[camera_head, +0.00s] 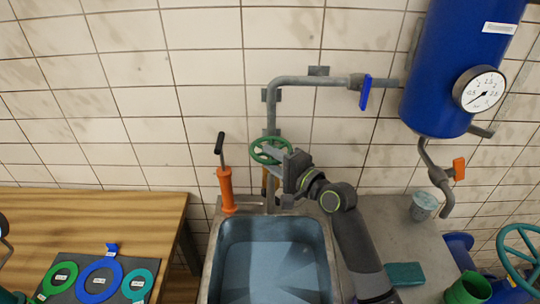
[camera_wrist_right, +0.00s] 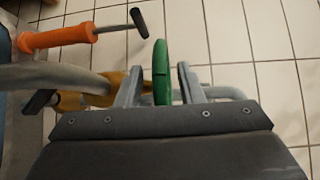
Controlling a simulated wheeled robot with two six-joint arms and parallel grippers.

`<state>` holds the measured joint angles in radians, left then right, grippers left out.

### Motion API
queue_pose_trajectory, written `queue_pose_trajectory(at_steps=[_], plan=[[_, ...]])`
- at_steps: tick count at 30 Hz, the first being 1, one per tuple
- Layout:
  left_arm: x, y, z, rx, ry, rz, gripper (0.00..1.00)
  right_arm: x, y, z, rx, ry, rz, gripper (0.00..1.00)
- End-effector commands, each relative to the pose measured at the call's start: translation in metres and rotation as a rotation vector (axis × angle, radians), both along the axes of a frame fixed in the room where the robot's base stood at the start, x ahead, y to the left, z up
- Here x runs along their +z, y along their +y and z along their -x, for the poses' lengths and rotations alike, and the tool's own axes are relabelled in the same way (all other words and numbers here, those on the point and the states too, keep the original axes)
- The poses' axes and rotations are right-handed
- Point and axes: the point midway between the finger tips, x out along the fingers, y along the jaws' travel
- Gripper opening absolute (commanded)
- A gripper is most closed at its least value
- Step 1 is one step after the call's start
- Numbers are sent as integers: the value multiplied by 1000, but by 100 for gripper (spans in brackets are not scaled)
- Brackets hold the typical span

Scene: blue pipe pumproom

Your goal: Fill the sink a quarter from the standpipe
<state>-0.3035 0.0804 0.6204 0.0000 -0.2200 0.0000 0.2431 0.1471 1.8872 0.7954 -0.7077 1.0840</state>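The sink (camera_head: 213,258) is a blue-grey basin in the lower middle of the head view; I cannot tell whether water stands in it. Behind it the grey standpipe (camera_head: 271,112) comes down the wall to a green handwheel (camera_head: 262,150) above a brass body. My right gripper (camera_head: 283,163) is at the handwheel. In the right wrist view its two fingers stand on either side of the wheel's green rim (camera_wrist_right: 161,72), with a gap on both sides. The spout's mouth is not clearly visible.
A blue lever (camera_head: 365,92) hangs across the upper pipe, beside a blue tank (camera_head: 455,70) with a gauge (camera_head: 479,89). An orange hand pump (camera_head: 226,190) stands at the sink's back left. A wooden table (camera_head: 90,215) holds coloured rings. A cup (camera_head: 423,206) stands right.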

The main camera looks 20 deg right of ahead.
Motion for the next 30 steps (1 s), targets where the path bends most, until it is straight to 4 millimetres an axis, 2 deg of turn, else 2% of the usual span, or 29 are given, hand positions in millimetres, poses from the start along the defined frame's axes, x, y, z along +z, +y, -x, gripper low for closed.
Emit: queue_pose_trajectory(at_steps=[4,13,21,30], plan=[[2,0,1,0,1,0,35,0,4,-7,1,0,-1,34],[2,0,-1,0,0,0,35,-1,5,-8,1,0,0,34],[2,0,-2,-1,-2,0,35,-1,5,-8,0,0,0,0],[-5,0,-3,-1,-3,0,35,-3,3,-8,21,-1,3,0]])
